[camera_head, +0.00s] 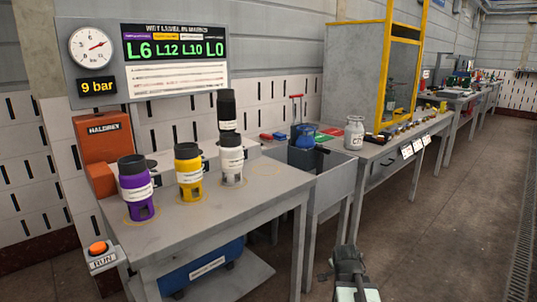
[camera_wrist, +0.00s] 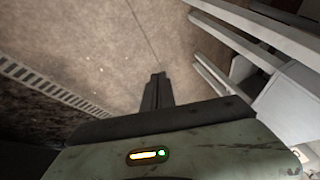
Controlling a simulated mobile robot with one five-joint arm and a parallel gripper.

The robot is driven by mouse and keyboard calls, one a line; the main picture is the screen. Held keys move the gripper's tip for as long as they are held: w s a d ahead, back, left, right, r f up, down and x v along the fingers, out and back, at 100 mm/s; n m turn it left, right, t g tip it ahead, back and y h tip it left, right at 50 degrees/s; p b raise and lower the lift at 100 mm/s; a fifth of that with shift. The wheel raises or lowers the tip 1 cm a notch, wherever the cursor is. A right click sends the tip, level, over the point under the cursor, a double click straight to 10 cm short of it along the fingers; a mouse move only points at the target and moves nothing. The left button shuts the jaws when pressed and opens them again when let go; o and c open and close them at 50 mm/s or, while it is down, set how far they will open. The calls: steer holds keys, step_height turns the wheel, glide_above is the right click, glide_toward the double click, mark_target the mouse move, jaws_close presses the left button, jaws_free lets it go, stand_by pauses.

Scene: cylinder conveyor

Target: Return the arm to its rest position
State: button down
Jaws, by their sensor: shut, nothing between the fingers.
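My gripper (camera_head: 346,258) is at the bottom of the head view, low in front of the benches and to the right of the near table's legs. It also shows in the wrist view (camera_wrist: 158,76), with its dark fingers together and nothing between them. Bare brown floor lies beyond the fingertips. It touches nothing that I can see. Part of my arm below it is cut off by the head view's lower edge.
The near grey table (camera_head: 240,205) holds a purple cylinder (camera_head: 136,187), a yellow cylinder (camera_head: 189,172) and a white-and-black one (camera_head: 231,158). An orange RUN button (camera_head: 97,248) is at its front left corner. A long bench (camera_head: 390,150) runs back. The floor (camera_head: 450,215) at right is clear.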

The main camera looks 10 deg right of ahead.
steer(key=a+f+n+g+y, duration=0.25)
steer(key=a+n, duration=0.55)
steer(key=a, duration=1.4)
steer(key=s+a+n+g+y, duration=0.1)
steer(key=s+a+n+g, duration=0.1)
steer(key=s+a+n, duration=0.35)
step_height(320, 180, up, 33)
steer(key=s+d+n+p, duration=0.1)
steer(key=p, duration=3.2)
steer(key=shift+s+d+p, duration=0.35)
steer(key=shift+s+d, duration=0.05)
